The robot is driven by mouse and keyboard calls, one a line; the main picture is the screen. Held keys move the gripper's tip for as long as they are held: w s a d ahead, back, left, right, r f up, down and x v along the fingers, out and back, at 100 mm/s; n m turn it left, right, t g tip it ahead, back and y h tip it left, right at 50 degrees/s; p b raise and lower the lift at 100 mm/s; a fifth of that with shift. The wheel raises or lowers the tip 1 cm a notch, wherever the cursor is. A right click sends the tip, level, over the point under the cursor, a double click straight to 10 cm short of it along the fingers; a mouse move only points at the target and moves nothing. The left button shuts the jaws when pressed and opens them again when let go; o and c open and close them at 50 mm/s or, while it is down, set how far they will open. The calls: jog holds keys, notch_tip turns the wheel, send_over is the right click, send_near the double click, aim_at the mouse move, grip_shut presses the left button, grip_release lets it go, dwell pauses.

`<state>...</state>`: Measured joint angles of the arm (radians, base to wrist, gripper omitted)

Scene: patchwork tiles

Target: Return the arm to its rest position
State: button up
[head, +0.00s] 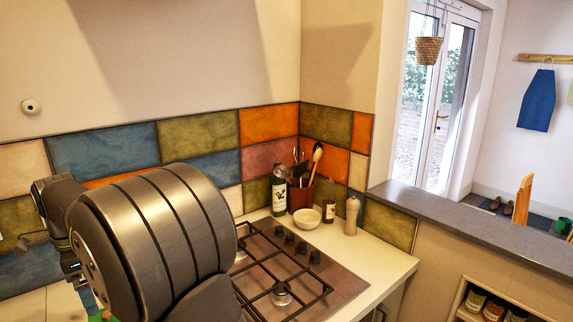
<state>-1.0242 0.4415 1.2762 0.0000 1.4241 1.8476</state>
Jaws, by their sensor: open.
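My arm (165,235) fills the lower left of the head view, with a large dark grey joint close to the camera. Its wrist (58,200) shows beyond that joint at the far left. My gripper (78,282) hangs below the wrist, partly hidden behind the large joint. It is open, and I see nothing held in it. The fingertips and what lies directly under them are mostly hidden.
A gas hob (290,268) lies right of my arm. Behind it stand a dark bottle (279,192), a utensil pot (300,195), a cream bowl (307,218), a small jar (328,212) and a pepper mill (352,215). A grey ledge (470,228) runs along the right.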

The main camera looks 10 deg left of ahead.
jog(key=s+a+f, duration=0.4)
jog(key=a, duration=0.1)
jog(key=shift+a, duration=0.25)
dwell(0.4)
notch_tip(320, 180, up, 4)
jog(key=w+d+g+y, duration=0.1)
jog(key=w+g+y, duration=0.1)
jog(key=g+y, duration=0.1)
jog(key=x, duration=0.9)
jog(key=shift+f, duration=0.25)
jog(key=shift+s+a, duration=0.15)
jog(key=v, duration=1)
